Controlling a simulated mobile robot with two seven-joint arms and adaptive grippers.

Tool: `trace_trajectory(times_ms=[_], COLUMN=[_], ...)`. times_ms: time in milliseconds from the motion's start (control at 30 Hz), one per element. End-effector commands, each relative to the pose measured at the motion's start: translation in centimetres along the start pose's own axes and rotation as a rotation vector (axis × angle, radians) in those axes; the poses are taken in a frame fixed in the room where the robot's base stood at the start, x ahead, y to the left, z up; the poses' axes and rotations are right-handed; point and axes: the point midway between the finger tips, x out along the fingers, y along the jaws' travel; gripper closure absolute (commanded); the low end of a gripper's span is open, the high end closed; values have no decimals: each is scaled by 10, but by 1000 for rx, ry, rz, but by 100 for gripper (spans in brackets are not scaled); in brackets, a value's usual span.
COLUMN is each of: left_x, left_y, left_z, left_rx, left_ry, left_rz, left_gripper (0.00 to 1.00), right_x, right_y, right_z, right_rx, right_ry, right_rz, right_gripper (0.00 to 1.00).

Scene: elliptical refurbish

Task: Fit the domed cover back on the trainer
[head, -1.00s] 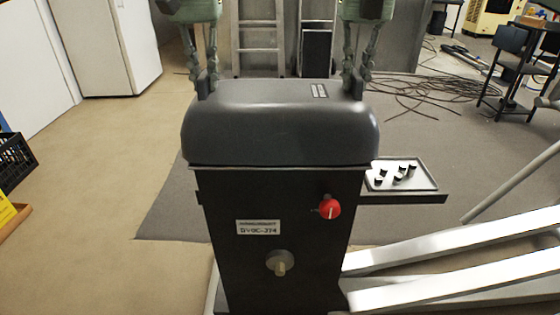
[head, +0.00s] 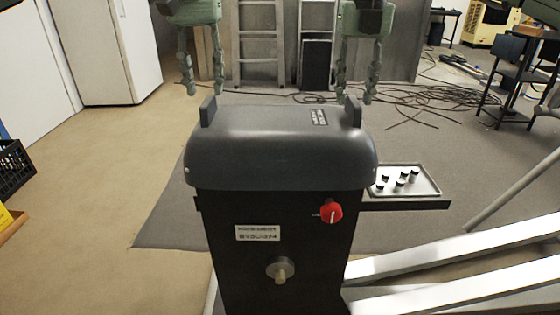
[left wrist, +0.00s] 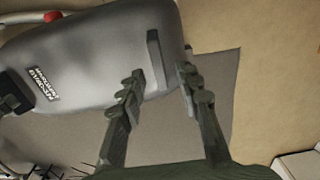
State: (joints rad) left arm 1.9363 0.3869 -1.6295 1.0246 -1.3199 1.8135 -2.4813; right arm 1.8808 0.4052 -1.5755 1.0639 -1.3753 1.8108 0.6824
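The grey domed cover (head: 280,150) sits on top of the dark trainer housing (head: 275,220), its lower edge overlapping the housing's top and looking about level. It has two upright tabs, a left tab (head: 208,111) and a right tab (head: 351,112). My left gripper (head: 204,88) is open just above the left tab, apart from it. In the left wrist view its fingers (left wrist: 160,95) are spread, with the left tab (left wrist: 156,62) beyond them. My right gripper (head: 356,92) is open above the right tab, holding nothing. The cover's far lower edge is hidden.
A small tray (head: 404,180) with several dark-topped fasteners rests on a shelf at the housing's right. A red knob (head: 331,211) and a grey knob (head: 280,270) stick out in front. White rails (head: 460,255) extend right.

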Motion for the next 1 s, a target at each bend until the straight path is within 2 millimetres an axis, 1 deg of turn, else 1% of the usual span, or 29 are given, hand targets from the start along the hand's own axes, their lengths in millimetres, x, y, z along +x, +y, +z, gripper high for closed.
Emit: trace_trajectory(times_ms=[33,200,300,433,533,667,767,1000], left_x=[-11,-49,-68,-88,-97,-102,-102,-101], left_y=[1,1,1,0,0,0,0,-1], left_z=[-1,0,0,0,0,0,0,0], left_rx=[-1,-2,-2,-2,-3,-1,-1,-1], left_ry=[3,3,3,3,1,1,0,0], left_rz=[2,1,1,-1,-1,-1,-1,-1], left_gripper=[66,66,66,66,66,66,66,66], right_x=[0,0,0,0,0,-6,-18,-70], right_y=[0,0,0,0,0,1,1,1], right_z=[0,0,0,0,0,0,0,0], right_rx=[0,-1,-1,-1,-1,-1,0,1], right_ry=[0,0,0,0,0,-2,-2,-3], right_rz=[0,0,0,0,0,1,1,2], right_gripper=[66,66,66,66,66,66,66,66])
